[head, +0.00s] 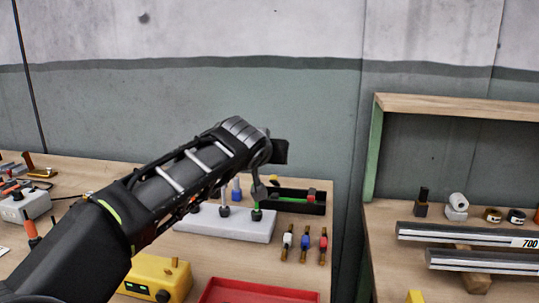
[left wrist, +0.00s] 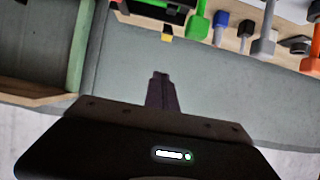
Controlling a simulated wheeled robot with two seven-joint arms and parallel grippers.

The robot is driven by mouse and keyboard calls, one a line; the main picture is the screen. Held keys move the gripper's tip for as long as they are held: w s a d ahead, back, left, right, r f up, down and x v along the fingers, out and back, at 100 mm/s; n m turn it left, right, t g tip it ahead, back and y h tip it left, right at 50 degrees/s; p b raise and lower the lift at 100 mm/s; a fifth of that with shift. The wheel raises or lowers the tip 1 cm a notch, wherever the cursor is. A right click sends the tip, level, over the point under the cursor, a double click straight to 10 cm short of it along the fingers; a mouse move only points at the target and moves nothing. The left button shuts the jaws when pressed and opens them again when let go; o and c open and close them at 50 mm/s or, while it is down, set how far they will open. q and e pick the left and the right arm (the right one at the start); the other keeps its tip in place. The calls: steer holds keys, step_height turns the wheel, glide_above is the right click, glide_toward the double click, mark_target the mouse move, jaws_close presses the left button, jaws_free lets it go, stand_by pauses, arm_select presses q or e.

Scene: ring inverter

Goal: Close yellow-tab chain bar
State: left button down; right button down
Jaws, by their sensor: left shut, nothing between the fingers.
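A small yellow tab (left wrist: 167,37) shows in the left wrist view, at the edge of a dark piece by the bench edge. In the head view a small yellow spot (head: 273,181) shows beside my gripper, at the corner of a black tray (head: 291,207); I cannot tell for certain that it is the same tab. The chain bar itself is not clearly made out. My left gripper (left wrist: 160,78) is shut and empty, and appears just short of the tab with a visible gap. In the head view my left arm covers part of the bench. My right gripper is not in view.
A white block (head: 226,226) with upright pegs stands in front of the tray. Several coloured plugs (head: 305,243) lie to its right. A yellow box (head: 152,277) and a red tray (head: 255,291) are at the front. A wooden shelf (head: 460,107) stands right, past a gap.

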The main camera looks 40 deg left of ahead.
arm_select(q)
steer(key=r+g+p, duration=0.1)
steer(key=p, duration=0.2)
steer(key=w+r+g+h+p, duration=0.1)
steer(key=r+p, duration=0.1)
steer(key=p, duration=0.2)
steer(key=w+a+r+g+h+p, duration=0.1)
steer(key=r+g+p, duration=0.1)
steer(key=p, duration=0.2)
steer(key=shift+r, duration=0.1)
